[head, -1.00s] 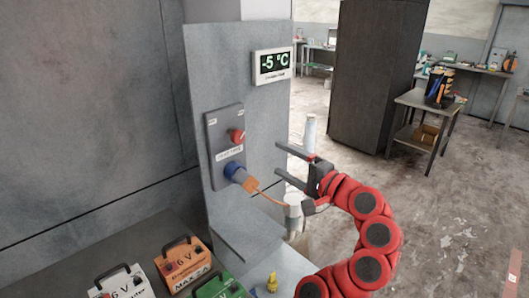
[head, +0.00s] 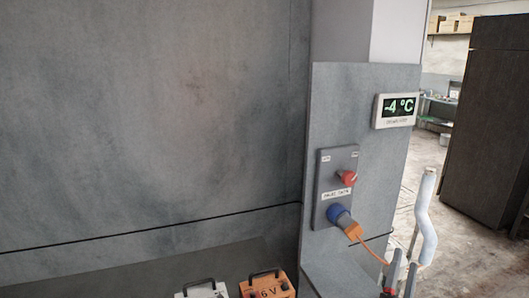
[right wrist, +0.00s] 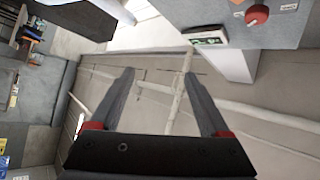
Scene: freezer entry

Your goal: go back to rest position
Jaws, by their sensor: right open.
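My right gripper (head: 401,268) shows only by its fingertips at the bottom right of the head view. In the right wrist view its two grey fingers (right wrist: 158,78) stand wide apart with nothing between them. It is below and to the right of the grey switch panel (head: 337,175), apart from it. The panel carries a red knob (head: 346,178) and a blue socket (head: 339,214) with an orange plug (head: 350,228) and cable. My left gripper is not in view.
A display (head: 397,110) on the grey post reads -4 °C. A white battery (head: 203,289) and an orange battery (head: 267,285) stand at the bottom.

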